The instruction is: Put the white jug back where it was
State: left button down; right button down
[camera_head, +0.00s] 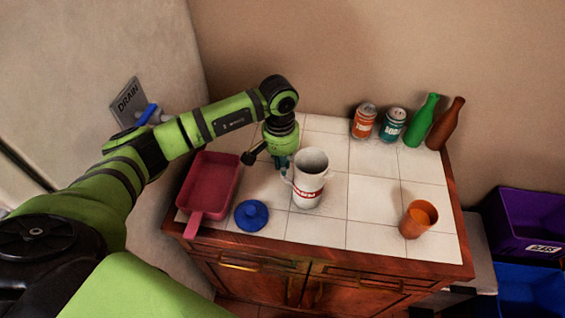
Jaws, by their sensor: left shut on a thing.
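The white jug (309,183) has a red band with lettering and stands upright near the middle of the white-tiled counter (375,193). Its handle is on its left side. My left gripper (283,163) reaches down from above and behind, and is shut on the jug at its handle. The fingertips are partly hidden behind the handle and jug. I cannot tell whether the jug's base touches the tiles or is slightly above them. My right gripper is not in view.
A red pan (208,184) and a blue lid-like piece (251,215) lie left of the jug. An orange cup (418,219) stands at right. Tiles right of the jug are clear.

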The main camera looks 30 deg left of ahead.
pick_arm(q)
jog(key=shift+f, duration=0.15)
jog(key=c, duration=1.3)
grip_release()
jog(key=shift+r+p, duration=0.3)
jog(key=r+p, duration=0.1)
jog(key=r, duration=0.3)
jog(key=r+p, duration=0.1)
jog(key=r, duration=0.3)
jog(key=r+p, duration=0.2)
jog(key=r, duration=0.1)
jog(key=shift+a+r, duration=0.25)
jog(key=shift+r, duration=0.15)
